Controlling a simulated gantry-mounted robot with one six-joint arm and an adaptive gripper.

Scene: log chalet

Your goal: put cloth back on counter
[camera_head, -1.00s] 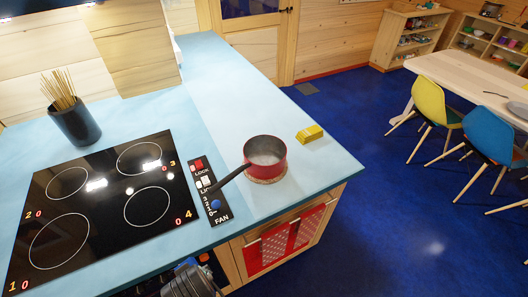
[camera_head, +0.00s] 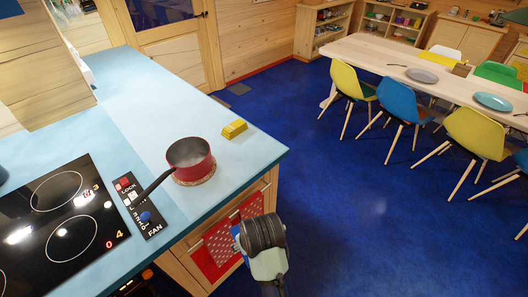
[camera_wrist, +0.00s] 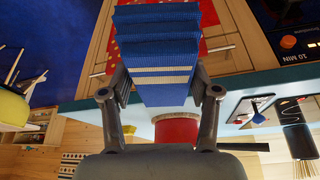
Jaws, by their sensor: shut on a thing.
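A blue ribbed cloth with pale stripes (camera_wrist: 165,60) hangs in folds between the fingers of my gripper (camera_wrist: 160,93) in the wrist view. The gripper is shut on it. In the head view my wrist (camera_head: 262,235) is in front of the counter's cabinet side, lower than the countertop and outside its edge; the fingers and most of the cloth are hidden there. The light blue counter (camera_head: 135,85) lies to the left and behind the wrist.
A red pot (camera_head: 190,158) stands on a round mat near the counter's corner, its handle pointing left. A yellow block (camera_head: 234,129) lies beside it. The black cooktop (camera_head: 60,215) is at left. Red dotted panels (camera_head: 218,250) are on the cabinet front. Blue floor (camera_head: 340,215) is open at right.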

